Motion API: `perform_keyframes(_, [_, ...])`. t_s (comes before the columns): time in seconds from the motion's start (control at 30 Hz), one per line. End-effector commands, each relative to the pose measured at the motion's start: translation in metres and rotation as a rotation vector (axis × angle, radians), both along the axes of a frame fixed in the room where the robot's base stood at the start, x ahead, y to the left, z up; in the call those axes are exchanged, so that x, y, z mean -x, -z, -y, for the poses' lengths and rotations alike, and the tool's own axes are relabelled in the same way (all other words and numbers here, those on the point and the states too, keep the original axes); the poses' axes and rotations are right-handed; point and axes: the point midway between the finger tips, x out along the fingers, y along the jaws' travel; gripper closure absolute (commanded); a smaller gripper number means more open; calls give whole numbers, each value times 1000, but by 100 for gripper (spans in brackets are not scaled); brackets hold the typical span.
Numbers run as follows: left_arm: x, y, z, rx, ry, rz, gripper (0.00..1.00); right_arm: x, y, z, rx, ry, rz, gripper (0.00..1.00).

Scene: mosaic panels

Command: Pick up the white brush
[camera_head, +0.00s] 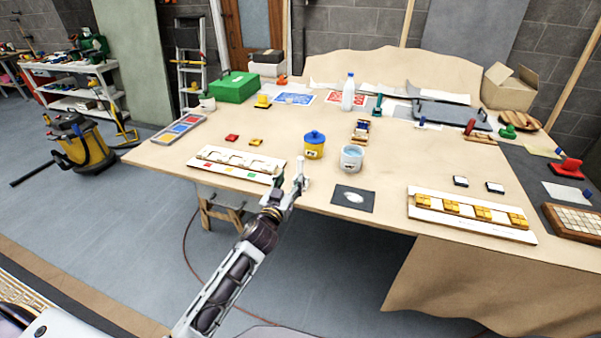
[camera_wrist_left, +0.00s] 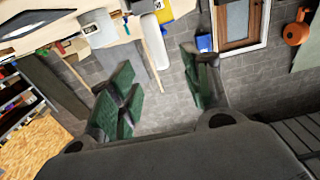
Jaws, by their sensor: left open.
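I cannot pick out a white brush with certainty. My left gripper (camera_head: 289,187) is at the table's front edge, just right of the white panel with coloured tiles (camera_head: 205,162). A slim white upright piece shows at its tip, and I cannot tell whether it belongs to the gripper. A yellow pot with a blue lid (camera_head: 314,149) and a white cup (camera_head: 351,158) stand behind the gripper. My right gripper is not in view.
A dark square with a white patch (camera_head: 353,198) lies right of the gripper. A white panel with yellow tiles (camera_head: 470,214) is farther right. A clear bottle (camera_head: 348,92) and a green box (camera_head: 234,87) stand at the back.

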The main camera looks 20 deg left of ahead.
Motion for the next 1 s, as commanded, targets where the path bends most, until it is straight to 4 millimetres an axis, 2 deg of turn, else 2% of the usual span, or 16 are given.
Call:
perform_keyframes(0.2, [-18,-1,1,-2,1,1,52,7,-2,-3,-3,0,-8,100])
perform_keyframes(0.53, [-43,0,2,-2,0,1,52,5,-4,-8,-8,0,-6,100])
perform_keyframes(1.0, [-50,0,2,-1,0,0,52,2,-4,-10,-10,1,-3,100])
